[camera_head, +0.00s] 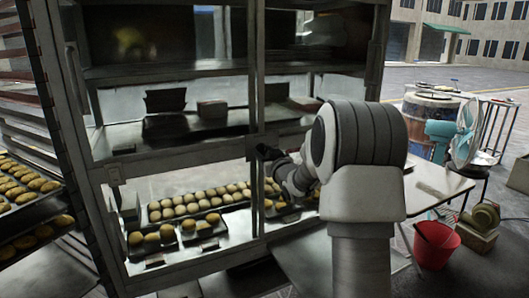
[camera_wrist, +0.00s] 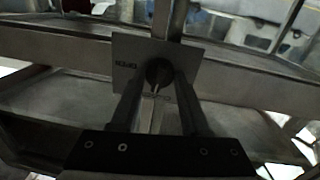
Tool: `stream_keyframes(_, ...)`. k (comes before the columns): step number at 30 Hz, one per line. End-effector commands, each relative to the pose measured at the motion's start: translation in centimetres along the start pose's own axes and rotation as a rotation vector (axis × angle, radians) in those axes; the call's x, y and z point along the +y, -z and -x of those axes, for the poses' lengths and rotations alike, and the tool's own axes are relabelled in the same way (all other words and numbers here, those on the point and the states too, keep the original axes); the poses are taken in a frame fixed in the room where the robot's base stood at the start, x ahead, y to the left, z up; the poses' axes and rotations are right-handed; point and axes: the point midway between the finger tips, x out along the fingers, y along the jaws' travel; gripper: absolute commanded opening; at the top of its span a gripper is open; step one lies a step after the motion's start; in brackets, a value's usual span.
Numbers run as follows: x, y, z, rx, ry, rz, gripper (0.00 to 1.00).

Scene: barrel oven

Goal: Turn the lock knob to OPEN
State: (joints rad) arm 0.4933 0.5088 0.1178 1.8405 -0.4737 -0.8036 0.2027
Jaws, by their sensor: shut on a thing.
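The lock knob (camera_wrist: 157,72) is a dark round knob on a pale square plate (camera_wrist: 125,50), seen in the upper middle of the wrist view. The plate has small dark lettering left of the knob and more below it, too small to read surely. A thin pale mark runs down from the knob. My gripper (camera_wrist: 158,80) has one finger on each side of the knob and is shut on it. In the head view my gripper (camera_head: 268,152) is at the cabinet's middle upright; the knob cannot be made out there.
The metal-framed glass cabinet (camera_head: 256,90) holds shelves and trays of rolls (camera_head: 190,205). A rack of bread trays (camera_head: 35,190) stands at left. At right are a table (camera_head: 435,187), a red bucket (camera_head: 436,245) and a teal fan (camera_head: 465,135). Paved ground is open behind.

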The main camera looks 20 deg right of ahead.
Motion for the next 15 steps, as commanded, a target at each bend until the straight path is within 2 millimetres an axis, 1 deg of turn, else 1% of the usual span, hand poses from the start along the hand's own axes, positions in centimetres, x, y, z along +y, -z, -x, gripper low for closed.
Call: stream_keyframes(15, 0.22, 0.43, 0.03, -0.037, 0.006, -0.463, 0.0)
